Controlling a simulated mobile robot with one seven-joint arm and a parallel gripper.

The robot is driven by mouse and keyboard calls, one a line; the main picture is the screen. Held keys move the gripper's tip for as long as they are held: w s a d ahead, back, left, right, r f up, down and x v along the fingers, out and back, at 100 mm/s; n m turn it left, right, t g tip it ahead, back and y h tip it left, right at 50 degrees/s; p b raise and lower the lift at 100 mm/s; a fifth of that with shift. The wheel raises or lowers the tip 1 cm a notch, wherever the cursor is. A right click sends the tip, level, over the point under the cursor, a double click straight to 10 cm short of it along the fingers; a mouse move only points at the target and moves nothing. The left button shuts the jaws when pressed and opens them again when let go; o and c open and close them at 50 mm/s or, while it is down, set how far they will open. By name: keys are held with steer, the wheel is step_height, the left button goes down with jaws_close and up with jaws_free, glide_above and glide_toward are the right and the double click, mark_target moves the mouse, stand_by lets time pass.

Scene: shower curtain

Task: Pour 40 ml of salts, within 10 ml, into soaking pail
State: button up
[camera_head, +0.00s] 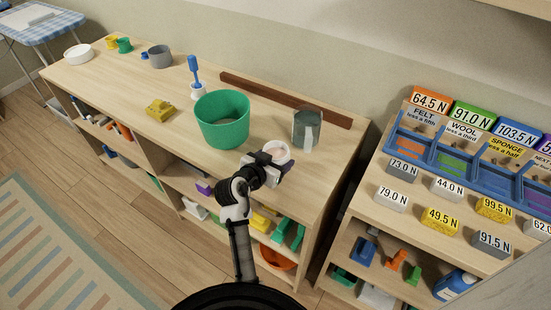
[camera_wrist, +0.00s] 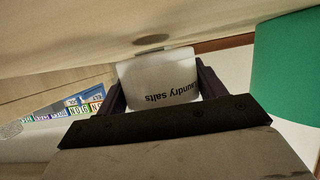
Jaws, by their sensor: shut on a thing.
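A white container (camera_head: 277,152) has an open top with pale pinkish contents. In the wrist view its side reads "laundry salts" (camera_wrist: 155,78), with the lettering upside down in the picture. My gripper (camera_head: 268,166) is shut on this container, with one dark finger on each side in the wrist view (camera_wrist: 160,88). The container looks upright and slightly above the counter, with a shadow near its base. A wide green pail (camera_head: 222,121) stands open on the counter, just left of and behind the container. It also shows at the right in the wrist view (camera_wrist: 288,80).
A grey pitcher (camera_head: 306,128) stands close by at the right, before a dark brown strip (camera_head: 285,99) along the wall. A blue-handled brush in a white holder (camera_head: 197,88) and a yellow object (camera_head: 159,109) are left of the pail. The counter's front (camera_head: 185,140) is mostly clear.

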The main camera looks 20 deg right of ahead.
steer(key=shift+f+b, duration=0.6)
steer(key=shift+f, duration=0.05)
steer(key=o, duration=1.8)
steer(key=shift+c, duration=0.2)
steer(key=shift+p+v, duration=1.15)
steer(key=shift+v, duration=3.35)
steer(key=shift+r, duration=0.1)
